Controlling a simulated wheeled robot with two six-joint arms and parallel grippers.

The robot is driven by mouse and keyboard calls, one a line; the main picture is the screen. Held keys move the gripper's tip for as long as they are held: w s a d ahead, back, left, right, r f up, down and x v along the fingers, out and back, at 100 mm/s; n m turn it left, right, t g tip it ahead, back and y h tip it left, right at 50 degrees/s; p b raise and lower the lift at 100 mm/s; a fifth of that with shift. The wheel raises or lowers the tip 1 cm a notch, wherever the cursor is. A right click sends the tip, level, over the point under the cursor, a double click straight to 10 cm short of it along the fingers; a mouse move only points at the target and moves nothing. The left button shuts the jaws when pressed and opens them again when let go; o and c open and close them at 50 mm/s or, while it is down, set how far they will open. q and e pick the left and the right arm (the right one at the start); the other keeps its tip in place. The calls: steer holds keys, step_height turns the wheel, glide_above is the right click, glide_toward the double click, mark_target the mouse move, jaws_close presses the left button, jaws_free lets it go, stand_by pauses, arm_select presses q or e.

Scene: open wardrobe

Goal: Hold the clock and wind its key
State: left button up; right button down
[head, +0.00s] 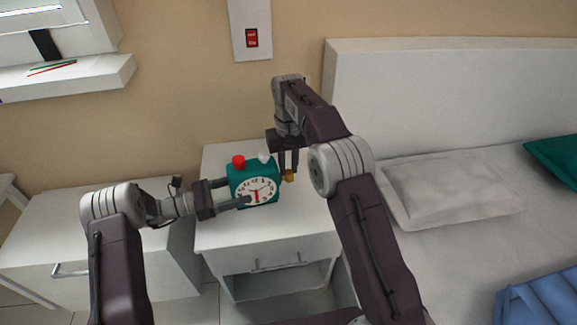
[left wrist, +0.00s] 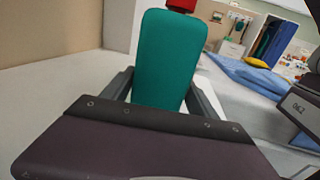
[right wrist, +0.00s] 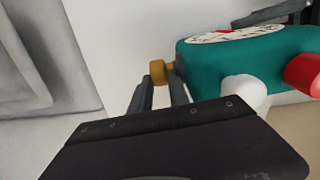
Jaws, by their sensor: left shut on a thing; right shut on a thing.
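A teal clock (head: 238,178) with a white dial, a red knob and a white knob on top stands upright over the white nightstand. My left gripper (head: 234,193) is shut on the clock from its left side, one finger across the front. The clock's teal side fills the middle of the left wrist view (left wrist: 170,62). The brass key (head: 289,176) sticks out of the clock's right side. My right gripper (head: 287,172) reaches down from above and is shut on the key. The key also shows between the fingertips in the right wrist view (right wrist: 160,72). I cannot tell whether the clock touches the nightstand top.
The white nightstand (head: 310,225) has free top around the clock. A white cabinet (head: 60,225) stands to the left. A bed with a grey pillow (head: 450,188) is on the right. A wall panel with a red switch (head: 251,38) is behind.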

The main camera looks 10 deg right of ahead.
steer(key=c, duration=1.5)
jaws_free()
steer(key=shift+s, duration=0.1)
